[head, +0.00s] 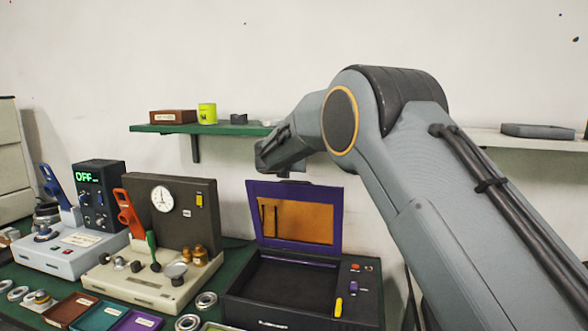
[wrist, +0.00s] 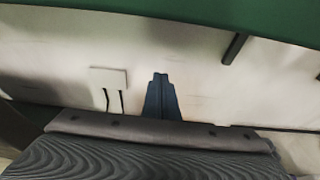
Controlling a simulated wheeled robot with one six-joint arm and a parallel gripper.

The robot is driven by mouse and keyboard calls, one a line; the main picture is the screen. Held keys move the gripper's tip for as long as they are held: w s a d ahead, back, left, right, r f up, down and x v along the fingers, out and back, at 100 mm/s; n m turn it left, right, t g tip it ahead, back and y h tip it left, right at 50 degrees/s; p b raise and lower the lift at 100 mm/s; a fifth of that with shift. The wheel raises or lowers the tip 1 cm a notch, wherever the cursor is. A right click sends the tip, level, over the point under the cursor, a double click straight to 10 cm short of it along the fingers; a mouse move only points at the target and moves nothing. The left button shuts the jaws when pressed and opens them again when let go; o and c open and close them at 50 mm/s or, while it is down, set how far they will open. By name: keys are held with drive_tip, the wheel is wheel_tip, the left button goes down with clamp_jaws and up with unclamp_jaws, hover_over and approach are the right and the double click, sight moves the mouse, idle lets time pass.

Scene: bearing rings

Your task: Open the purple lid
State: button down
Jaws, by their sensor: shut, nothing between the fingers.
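The purple lid (head: 252,215) stands raised, close to upright, at the back of a dark box (head: 300,292) in the head view. Its orange inner face shows, and the box below it is open with a dark interior. My gripper (wrist: 160,77) is shut and empty in the wrist view, pointing toward the wall. In the head view the end of my arm is above the lid's top edge, and the fingers are too small there to make out. I cannot tell whether they touch the lid.
A green shelf (head: 222,129) with small items hangs on the wall behind; it crosses the top of the wrist view (wrist: 180,12). A gauge device (head: 190,215) stands left of the box. Coloured trays (head: 70,308) and metal rings (head: 206,301) lie at the front left.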

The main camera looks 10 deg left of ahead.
drive_tip(key=shift+s, duration=0.1)
drive_tip(key=s+d+r+b, duration=0.1)
drive_tip(key=s+d+b, duration=0.25)
drive_tip(key=s, duration=0.55)
drive_tip(key=s+d+g+b, duration=0.1)
drive_tip(key=s+d+b, duration=0.1)
drive_tip(key=s+b, duration=0.5)
drive_tip(key=s+d+r+b, duration=0.1)
drive_tip(key=s+d+b, duration=0.15)
drive_tip(key=s, duration=0.95)
drive_tip(key=p, duration=0.3)
approach(317, 190)
drive_tip(key=f+x, duration=0.1)
drive_tip(key=x, duration=0.4)
drive_tip(key=shift+w+a+r, duration=0.15)
drive_tip(key=shift+w+r, duration=0.1)
drive_tip(key=shift+w, duration=0.05)
drive_tip(key=shift+w+r+g+p, duration=0.1)
drive_tip(key=shift+g+p, duration=0.2)
